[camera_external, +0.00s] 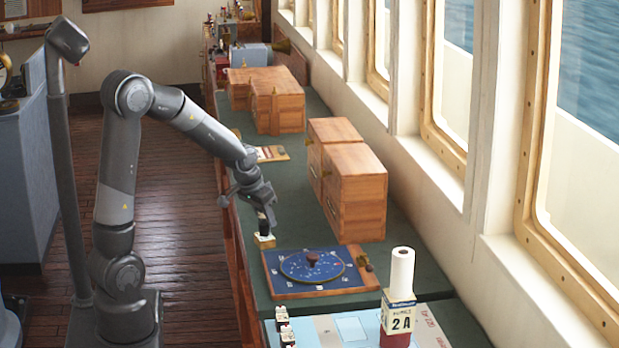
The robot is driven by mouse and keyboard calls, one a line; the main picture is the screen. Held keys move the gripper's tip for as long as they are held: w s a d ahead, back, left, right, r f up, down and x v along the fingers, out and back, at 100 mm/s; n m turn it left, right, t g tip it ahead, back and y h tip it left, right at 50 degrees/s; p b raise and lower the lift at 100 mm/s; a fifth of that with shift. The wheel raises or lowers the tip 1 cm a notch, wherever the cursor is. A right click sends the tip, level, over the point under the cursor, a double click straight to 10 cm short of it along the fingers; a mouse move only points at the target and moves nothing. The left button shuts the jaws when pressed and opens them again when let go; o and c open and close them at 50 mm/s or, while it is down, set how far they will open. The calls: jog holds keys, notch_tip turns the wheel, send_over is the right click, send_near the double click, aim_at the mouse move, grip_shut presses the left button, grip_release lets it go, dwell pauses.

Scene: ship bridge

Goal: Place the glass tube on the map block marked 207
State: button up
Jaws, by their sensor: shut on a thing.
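I cannot make out a glass tube. I can read no mark 207 on any block. A white block marked 2A (400,315) stands at the front right, with a white roll (402,271) upright above it and red below.
The blue dial board (340,277) with a wooden frame lies close to the gripper. Wooden cabinets (354,190) stand behind it along the window side. Small red, black and white pieces (283,325) stand at the front. Green counter (290,205) is bare left of the cabinets.

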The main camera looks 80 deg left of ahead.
jog(key=shift+f, duration=0.15)
jog(key=o, duration=1)
jog(key=shift+c, duration=0.2)
jog(key=v, duration=1.2)
jog(key=s+d+r+m+t+h, duration=0.1)
jog(key=s+d+m, duration=0.2)
jog(key=d, duration=0.9)
jog(key=s+d+r+m+t+h, duration=0.1)
jog(key=s+d+m, duration=0.2)
jog(key=s+d, duration=0.6)
jog(key=d, duration=0.3)
jog(key=shift+d+r+m, duration=0.2)
jog(key=shift+d+m, duration=0.2)
jog(key=shift+s, duration=0.1)
